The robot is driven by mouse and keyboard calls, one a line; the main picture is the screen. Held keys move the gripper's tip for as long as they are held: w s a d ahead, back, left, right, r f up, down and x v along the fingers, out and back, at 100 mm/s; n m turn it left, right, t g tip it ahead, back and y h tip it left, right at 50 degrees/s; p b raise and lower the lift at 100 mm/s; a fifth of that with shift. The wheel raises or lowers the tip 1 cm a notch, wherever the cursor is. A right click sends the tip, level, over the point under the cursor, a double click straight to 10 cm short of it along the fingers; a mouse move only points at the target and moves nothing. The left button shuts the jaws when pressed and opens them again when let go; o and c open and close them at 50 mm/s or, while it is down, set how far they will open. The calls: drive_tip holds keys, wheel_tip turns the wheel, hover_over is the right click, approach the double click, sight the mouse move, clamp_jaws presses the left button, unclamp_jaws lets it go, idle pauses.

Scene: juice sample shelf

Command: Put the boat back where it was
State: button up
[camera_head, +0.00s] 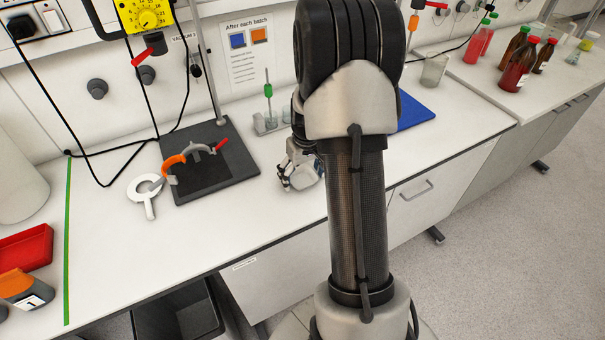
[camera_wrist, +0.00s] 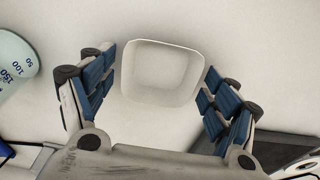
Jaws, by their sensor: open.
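The boat (camera_wrist: 162,72) is a small white square dish with rounded corners, in the upper middle of the wrist view. It appears empty. My gripper (camera_wrist: 159,78) is open, with its blue-padded fingers on either side of the boat. In the head view my gripper (camera_head: 298,178) is low over the bench, right of the dark stand base. The boat cannot be made out there.
A graduated beaker (camera_wrist: 14,68) is at the wrist view's left edge. In the head view, a dark stand base (camera_head: 238,172) with clamp parts, a small rack (camera_head: 266,124) and a blue mat (camera_head: 414,112) surround the gripper. Bottles (camera_head: 517,65) stand far right.

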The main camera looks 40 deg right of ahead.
sight(305, 181)
idle(0.3)
wheel_tip(305, 181, up, 12)
drive_tip(key=s+p, duration=0.1)
drive_tip(key=p, duration=0.3)
drive_tip(key=s+a+r+n+t, duration=0.1)
drive_tip(key=s+a+r, duration=0.3)
drive_tip(key=a+r, duration=0.85)
drive_tip(key=s+a+r+n+t, duration=0.2)
drive_tip(key=s+a, duration=1.2)
drive_tip(key=s, duration=0.1)
drive_tip(key=shift+a, duration=0.2)
drive_tip(key=shift+r, duration=0.15)
